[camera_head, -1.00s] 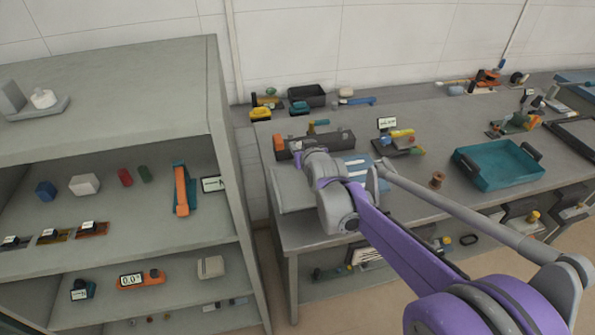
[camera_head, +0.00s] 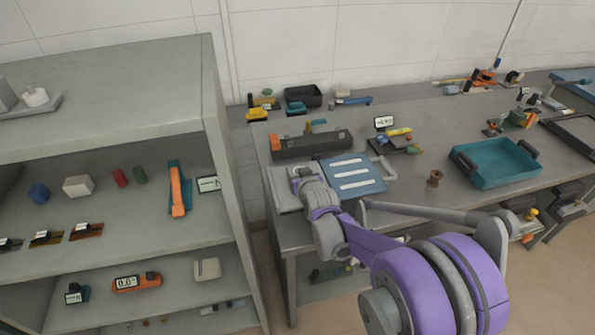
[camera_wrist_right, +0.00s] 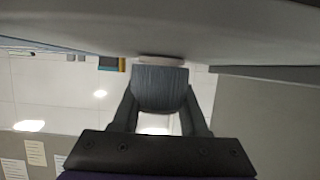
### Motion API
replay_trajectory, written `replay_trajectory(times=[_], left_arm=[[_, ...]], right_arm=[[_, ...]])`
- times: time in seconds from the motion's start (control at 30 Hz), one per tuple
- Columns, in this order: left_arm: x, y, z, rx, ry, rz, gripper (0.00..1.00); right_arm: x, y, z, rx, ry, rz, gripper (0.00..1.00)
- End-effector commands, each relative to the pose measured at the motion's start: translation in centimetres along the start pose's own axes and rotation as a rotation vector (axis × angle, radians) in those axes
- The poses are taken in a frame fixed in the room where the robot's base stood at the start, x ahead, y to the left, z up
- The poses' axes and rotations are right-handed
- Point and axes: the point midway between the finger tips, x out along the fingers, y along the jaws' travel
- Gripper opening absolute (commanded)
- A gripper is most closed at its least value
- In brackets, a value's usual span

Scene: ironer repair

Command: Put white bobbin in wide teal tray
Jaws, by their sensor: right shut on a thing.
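The wide teal tray (camera_head: 492,181) stands on the right part of the grey workbench, with dark handles and an empty-looking floor. My right gripper (camera_head: 300,176) is over the left front end of the bench, well left of the tray; its fingertips are hard to make out there. My left gripper is not in view.
A blue mat with white strips (camera_head: 352,177) lies beside my right gripper. A brown spool (camera_head: 434,179) stands left of the tray. A long dark box (camera_head: 312,145) and a small display (camera_head: 384,123) are behind. A grey shelf unit (camera_head: 215,130) rises at the left.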

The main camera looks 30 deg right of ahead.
Motion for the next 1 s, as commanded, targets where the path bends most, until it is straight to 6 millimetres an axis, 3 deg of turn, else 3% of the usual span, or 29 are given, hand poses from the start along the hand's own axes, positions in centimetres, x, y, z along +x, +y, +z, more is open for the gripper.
replay_trajectory(times=[0.13,0.17,0.33,0.7,0.87,1.0], left_arm=[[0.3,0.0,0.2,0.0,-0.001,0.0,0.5],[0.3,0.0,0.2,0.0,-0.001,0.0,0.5],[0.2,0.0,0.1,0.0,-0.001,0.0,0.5],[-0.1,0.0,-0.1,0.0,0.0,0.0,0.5],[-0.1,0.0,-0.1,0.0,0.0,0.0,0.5],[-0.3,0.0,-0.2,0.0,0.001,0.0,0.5]], right_arm=[[0.1,0.0,0.3,0.0,0.0,0.0,0.0],[0.1,0.0,0.3,0.0,0.0,0.0,0.45],[0.1,0.0,0.2,0.0,0.0,0.0,0.73],[-0.2,0.0,-0.2,0.0,0.0,0.0,0.73],[-2.5,0.0,-0.1,0.0,0.0,0.0,0.73],[-5.5,0.0,-0.1,0.0,0.0,0.0,0.73]])
